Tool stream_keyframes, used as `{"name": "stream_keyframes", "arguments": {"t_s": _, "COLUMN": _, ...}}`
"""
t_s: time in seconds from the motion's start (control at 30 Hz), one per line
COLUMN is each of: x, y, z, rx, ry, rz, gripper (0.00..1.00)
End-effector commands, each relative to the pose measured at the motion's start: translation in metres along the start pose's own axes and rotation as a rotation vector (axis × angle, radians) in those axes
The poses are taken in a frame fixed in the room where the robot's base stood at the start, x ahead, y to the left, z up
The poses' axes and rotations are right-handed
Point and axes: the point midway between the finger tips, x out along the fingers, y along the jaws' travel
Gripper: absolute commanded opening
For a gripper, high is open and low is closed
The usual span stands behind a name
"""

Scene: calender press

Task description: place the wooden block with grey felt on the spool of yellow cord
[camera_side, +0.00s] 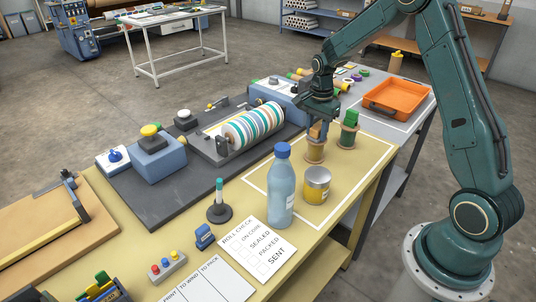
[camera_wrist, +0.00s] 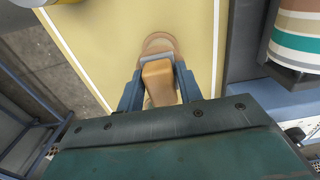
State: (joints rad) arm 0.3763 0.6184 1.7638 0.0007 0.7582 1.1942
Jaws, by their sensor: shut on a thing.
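My gripper (camera_side: 318,129) points down and is shut on the wooden block with grey felt (camera_wrist: 157,74). In the wrist view, the gripper's two dark blue fingers (camera_wrist: 157,84) hold the block's sides, and a grey felt band crosses its far end. The spool of yellow cord (camera_side: 315,152) stands upright on the yellow table top, directly beneath the gripper in the side view. Part of its round tan flange (camera_wrist: 160,42) shows beyond the block in the wrist view; the block hides the rest. I cannot tell whether the block touches the spool.
A spool of green cord (camera_side: 348,137) with a green piece above it stands close to the right. A yellow-banded can (camera_side: 317,186) and a blue bottle (camera_side: 282,188) stand in front. The striped roller (camera_side: 253,124) is to the left, and an orange tray (camera_side: 398,99) is behind right.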

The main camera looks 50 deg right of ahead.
Motion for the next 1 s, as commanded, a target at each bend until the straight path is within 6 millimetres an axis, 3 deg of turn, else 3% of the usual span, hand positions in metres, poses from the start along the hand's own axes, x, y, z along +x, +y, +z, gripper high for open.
{"name": "stream_keyframes", "arguments": {"t_s": 0.07, "x": 0.002, "y": 0.000, "z": 0.000, "rx": 0.000, "ry": 0.000, "rz": 0.001, "gripper": 0.13}}
{"name": "stream_keyframes", "arguments": {"t_s": 0.1, "x": 0.003, "y": 0.000, "z": 0.000, "rx": 0.000, "ry": 0.000, "rz": 0.001, "gripper": 0.38}}
{"name": "stream_keyframes", "arguments": {"t_s": 0.2, "x": 0.002, "y": 0.000, "z": 0.000, "rx": 0.000, "ry": 0.000, "rz": 0.001, "gripper": 0.57}}
{"name": "stream_keyframes", "arguments": {"t_s": 0.67, "x": -0.003, "y": 0.000, "z": 0.000, "rx": 0.000, "ry": 0.000, "rz": 0.000, "gripper": 0.57}}
{"name": "stream_keyframes", "arguments": {"t_s": 1.0, "x": -0.041, "y": -0.001, "z": 0.000, "rx": 0.000, "ry": 0.002, "rz": -0.004, "gripper": 0.57}}
